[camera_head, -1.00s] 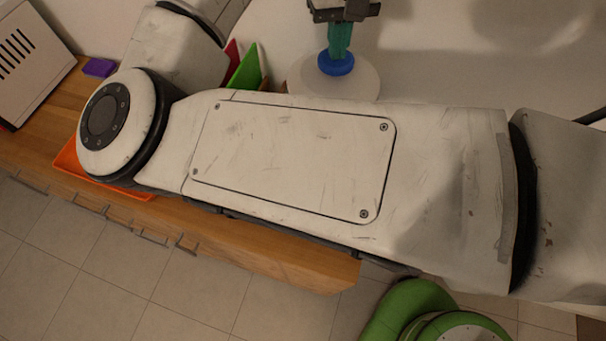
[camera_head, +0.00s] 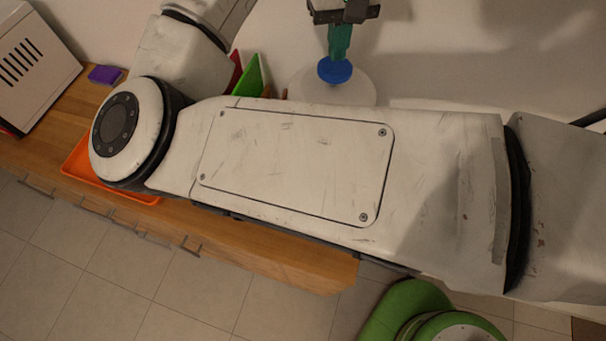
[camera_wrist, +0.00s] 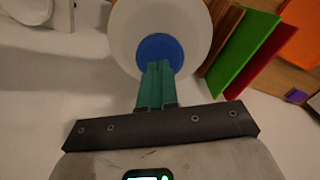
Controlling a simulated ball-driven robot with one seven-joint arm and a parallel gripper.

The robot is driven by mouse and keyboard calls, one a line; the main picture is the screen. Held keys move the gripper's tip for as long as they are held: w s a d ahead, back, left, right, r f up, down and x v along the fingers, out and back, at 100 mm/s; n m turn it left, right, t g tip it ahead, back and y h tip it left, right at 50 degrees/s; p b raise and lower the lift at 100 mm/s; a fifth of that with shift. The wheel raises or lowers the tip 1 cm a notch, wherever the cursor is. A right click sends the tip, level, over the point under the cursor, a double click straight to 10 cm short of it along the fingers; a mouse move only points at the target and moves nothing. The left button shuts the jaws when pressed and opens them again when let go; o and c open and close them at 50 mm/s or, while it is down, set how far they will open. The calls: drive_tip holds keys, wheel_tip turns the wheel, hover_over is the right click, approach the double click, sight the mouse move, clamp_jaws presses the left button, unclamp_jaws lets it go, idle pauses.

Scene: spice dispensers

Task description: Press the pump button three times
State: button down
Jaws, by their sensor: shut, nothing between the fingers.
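The pump button is a round blue disc (camera_wrist: 160,50) on top of a pale round dispenser (camera_wrist: 124,28) in the wrist view. In the head view the blue button (camera_head: 334,72) and the pale dispenser top (camera_head: 362,88) show at the upper middle, partly behind my arm. My gripper (camera_wrist: 159,64) has teal fingers that are closed together with nothing between them. In both views the fingertips overlap the button's edge. I cannot tell whether they touch it or hover just above it.
Green (camera_head: 249,76) and red (camera_head: 236,68) boards stand left of the dispenser. An orange tray (camera_head: 80,172), a purple block (camera_head: 104,74) and a pale slotted appliance (camera_head: 32,62) are on the wooden counter (camera_head: 290,262) at left. A white round object (camera_wrist: 28,10) is at the wrist view's top left.

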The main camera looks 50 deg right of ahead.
drive_tip(key=shift+r, duration=0.1)
wheel_tip(320, 180, up, 2)
drive_tip(key=shift+r+p, duration=0.1)
drive_tip(key=shift+p, duration=0.7)
wheel_tip(320, 180, up, 4)
drive_tip(key=shift+f, duration=0.2)
drive_tip(key=shift+s, duration=0.1)
